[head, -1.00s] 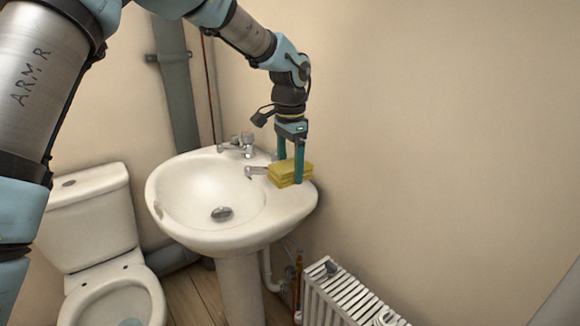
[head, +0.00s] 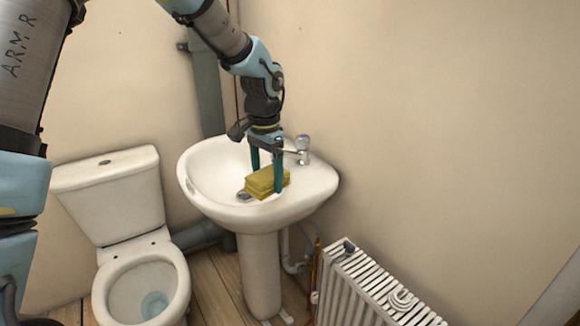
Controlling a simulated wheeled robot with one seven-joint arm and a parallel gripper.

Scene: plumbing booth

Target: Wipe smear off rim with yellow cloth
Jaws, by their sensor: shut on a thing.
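The yellow cloth (head: 262,185) is a folded block between the two green fingers of my gripper (head: 267,178), which is shut on it. The gripper points down and holds the cloth over the front right part of the white basin (head: 322,188). I cannot tell whether the cloth touches the basin. A small greyish mark (head: 190,186) shows on the left inner edge of the basin's rim, to the left of the cloth. The cloth partly hides the drain (head: 243,195) and the bowl behind it.
A tap (head: 302,145) stands at the basin's back right, close to my gripper; my gripper hides part of the tap area. A toilet (head: 120,205) stands to the left. A white radiator (head: 370,285) is at the lower right by the bare wall.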

